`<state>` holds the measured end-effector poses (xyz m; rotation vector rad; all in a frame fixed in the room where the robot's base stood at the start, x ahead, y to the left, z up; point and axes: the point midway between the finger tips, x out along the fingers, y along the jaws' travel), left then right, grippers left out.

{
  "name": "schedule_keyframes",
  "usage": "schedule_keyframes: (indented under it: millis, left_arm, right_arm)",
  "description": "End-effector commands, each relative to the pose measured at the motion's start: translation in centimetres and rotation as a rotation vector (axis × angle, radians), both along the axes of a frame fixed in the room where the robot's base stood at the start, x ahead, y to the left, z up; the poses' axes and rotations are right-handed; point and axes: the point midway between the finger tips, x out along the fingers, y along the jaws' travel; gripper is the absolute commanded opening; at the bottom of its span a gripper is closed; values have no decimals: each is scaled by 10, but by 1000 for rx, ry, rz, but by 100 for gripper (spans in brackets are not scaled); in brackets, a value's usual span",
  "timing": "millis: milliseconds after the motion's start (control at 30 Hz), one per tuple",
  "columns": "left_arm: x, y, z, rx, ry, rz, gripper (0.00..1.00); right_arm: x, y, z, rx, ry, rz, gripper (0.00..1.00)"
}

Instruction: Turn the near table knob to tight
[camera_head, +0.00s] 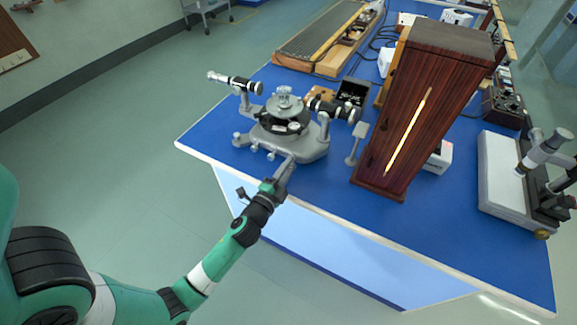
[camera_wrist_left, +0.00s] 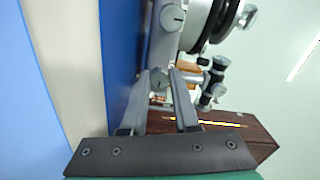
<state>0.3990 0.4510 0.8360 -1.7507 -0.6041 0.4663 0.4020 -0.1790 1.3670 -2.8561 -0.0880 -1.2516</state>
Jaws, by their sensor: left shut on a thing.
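The grey spectrometer (camera_head: 300,145) stands on the blue bench near its front edge, with several small knobs along its near side. My left gripper (camera_head: 287,164) reaches up over the bench edge to the front right of the spectrometer's base. In the left wrist view, the two fingers (camera_wrist_left: 168,80) close in around a small grey knob (camera_wrist_left: 158,80), which shows only partly between the tips. Another round slotted grey knob (camera_wrist_left: 173,17) is further up in that view. How far the gripped knob is turned cannot be told. My right gripper is in neither view.
A dark wooden box (camera_head: 425,100) with a bright slit stands right of the spectrometer, beside a small grey stand (camera_head: 356,145). A white-based instrument (camera_head: 498,175) is at the right. The blue bench top (camera_head: 335,187) is clear along the front.

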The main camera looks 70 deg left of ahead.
Motion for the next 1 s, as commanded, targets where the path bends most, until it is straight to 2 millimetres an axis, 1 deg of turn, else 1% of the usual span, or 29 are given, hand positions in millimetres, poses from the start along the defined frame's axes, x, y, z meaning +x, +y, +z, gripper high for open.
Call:
schedule_keyframes:
  millis: [400, 433, 500, 600, 1000]
  left_arm:
    - [0, 0, 0, 9, 7, 0, 0]
    - [0, 0, 0, 9, 7, 0, 31]
    - [0, 0, 0, 9, 7, 0, 43]
    - [0, 0, 0, 8, 6, 0, 59]
    - [0, 0, -1, -4, -1, 0, 59]
  right_arm:
    - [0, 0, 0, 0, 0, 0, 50]
    - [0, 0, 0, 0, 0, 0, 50]
    - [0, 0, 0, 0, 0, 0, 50]
    - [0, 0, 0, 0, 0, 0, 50]
    - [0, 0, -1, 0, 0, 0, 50]
